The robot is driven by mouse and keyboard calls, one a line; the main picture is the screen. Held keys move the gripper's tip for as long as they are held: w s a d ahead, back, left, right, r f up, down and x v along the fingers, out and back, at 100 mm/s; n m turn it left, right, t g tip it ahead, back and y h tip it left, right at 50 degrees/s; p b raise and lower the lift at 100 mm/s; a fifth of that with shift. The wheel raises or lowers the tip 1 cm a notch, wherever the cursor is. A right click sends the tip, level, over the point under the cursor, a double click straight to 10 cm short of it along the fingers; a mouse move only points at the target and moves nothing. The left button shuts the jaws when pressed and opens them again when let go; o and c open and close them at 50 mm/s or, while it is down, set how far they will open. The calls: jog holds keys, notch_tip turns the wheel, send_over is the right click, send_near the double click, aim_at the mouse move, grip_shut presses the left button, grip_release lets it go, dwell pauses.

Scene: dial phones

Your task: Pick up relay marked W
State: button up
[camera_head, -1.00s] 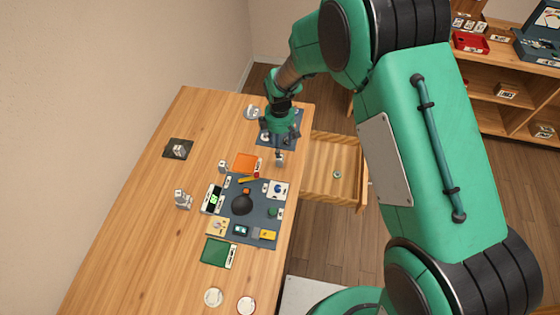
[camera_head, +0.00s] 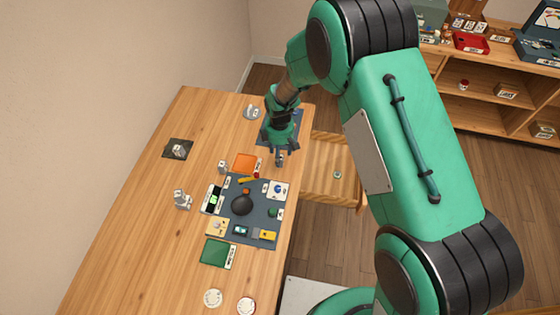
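My gripper (camera_head: 280,152) hangs at the right edge of the wooden table. Its fingers look spread, one to each side of a small light grey block (camera_head: 280,161), which looks like a relay. I cannot tell whether they touch it. The markings are too small to read, so I cannot tell which is marked W.
An open wooden drawer (camera_head: 325,181) juts out right of the table. A dark mat (camera_head: 258,224) with several parts, an orange tray (camera_head: 246,162) and a green tray (camera_head: 213,252) lie on the table. Shelves (camera_head: 480,80) stand at the right. The table's left side is mostly clear.

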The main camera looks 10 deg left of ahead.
jog(key=shift+f, duration=2.15)
jog(key=shift+c, duration=0.5)
grip_shut()
